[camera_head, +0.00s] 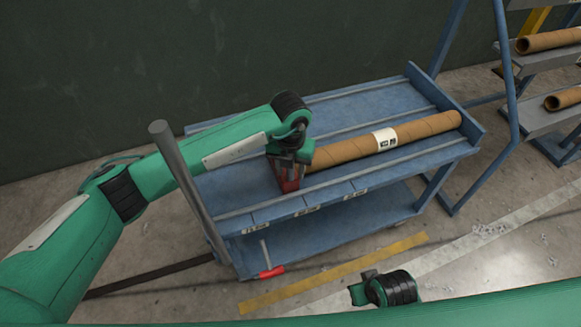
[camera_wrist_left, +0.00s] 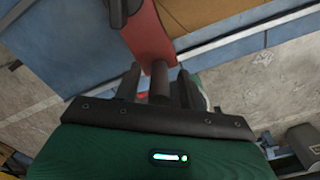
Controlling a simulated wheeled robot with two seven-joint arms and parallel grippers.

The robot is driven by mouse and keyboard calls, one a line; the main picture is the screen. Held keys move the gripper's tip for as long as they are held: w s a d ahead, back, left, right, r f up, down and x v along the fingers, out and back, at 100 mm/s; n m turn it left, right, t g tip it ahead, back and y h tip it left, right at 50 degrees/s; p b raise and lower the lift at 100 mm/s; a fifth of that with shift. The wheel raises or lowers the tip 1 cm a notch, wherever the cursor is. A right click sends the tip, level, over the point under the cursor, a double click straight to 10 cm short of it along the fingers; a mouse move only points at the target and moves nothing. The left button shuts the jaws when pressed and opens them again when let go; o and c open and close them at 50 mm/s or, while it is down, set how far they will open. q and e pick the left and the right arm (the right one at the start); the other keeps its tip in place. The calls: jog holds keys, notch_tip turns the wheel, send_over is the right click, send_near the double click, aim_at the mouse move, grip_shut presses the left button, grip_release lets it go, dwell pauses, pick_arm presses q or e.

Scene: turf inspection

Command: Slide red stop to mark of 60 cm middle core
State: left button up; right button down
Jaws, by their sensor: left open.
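The red stop (camera_head: 289,184) stands on the blue cart at the near left end of a brown cardboard core (camera_head: 345,152). The core lies along the cart's tray and carries a white label. My left gripper (camera_head: 290,157) is over the stop. In the left wrist view the stop (camera_wrist_left: 152,38) runs down toward the gripper, and a dark round knob (camera_wrist_left: 158,85) sits between the open fingers. I cannot tell whether the fingers touch the knob. My right gripper (camera_head: 362,290) is low at the bottom, its jaws too small to read.
The blue cart (camera_head: 225,192) has small labels along its front edge; their text is unreadable. A grey post (camera_head: 185,180) stands at its left end. A red-handled tool (camera_head: 271,272) is at the lower shelf. A rack with more cores (camera_head: 550,40) stands right. A dark wall is behind.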

pick_arm(q)
notch_tip(320, 180, up, 14)
jog(key=shift+f, duration=0.1)
dwell(0.4)
